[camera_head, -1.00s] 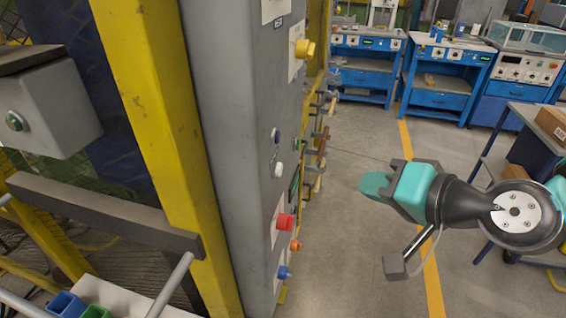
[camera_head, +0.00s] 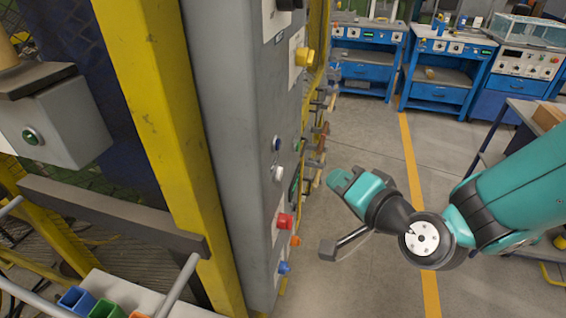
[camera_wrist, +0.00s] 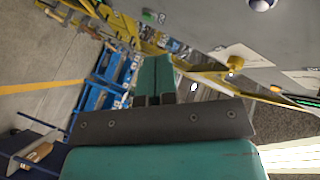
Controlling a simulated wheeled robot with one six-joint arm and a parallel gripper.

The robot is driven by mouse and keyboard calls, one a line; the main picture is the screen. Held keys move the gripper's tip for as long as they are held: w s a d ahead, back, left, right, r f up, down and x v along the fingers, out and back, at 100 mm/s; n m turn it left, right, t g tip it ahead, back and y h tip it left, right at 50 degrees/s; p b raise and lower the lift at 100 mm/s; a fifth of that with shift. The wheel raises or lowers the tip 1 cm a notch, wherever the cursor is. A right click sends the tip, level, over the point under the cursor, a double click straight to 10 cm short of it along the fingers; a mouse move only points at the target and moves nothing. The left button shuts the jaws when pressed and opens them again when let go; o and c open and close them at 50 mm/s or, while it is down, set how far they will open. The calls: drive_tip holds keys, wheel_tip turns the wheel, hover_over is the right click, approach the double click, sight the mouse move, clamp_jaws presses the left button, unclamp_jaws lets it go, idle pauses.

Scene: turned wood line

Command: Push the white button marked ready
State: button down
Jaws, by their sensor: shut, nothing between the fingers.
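The white button (camera_head: 278,173) is a small round knob on the side face of the tall grey panel (camera_head: 225,120) in the head view. In the wrist view my shut fingers (camera_wrist: 154,78) point forward past the grey panel. A round pale knob (camera_wrist: 262,4) is cut by the top edge there; I cannot tell if it is the white button.
A yellow post (camera_head: 150,110) stands left. Blue workbenches (camera_head: 440,75) stand behind; open floor lies between.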

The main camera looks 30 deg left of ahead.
sight(279, 174)
drive_tip(key=s+a+p, duration=0.1)
drive_tip(key=a+p, duration=0.5)
drive_tip(key=p, duration=0.4)
drive_tip(key=shift+s, duration=0.3)
drive_tip(key=shift+a+r+p, duration=0.1)
drive_tip(key=shift+a+p, duration=0.15)
drive_tip(key=shift+p, duration=0.25)
idle(1.4)
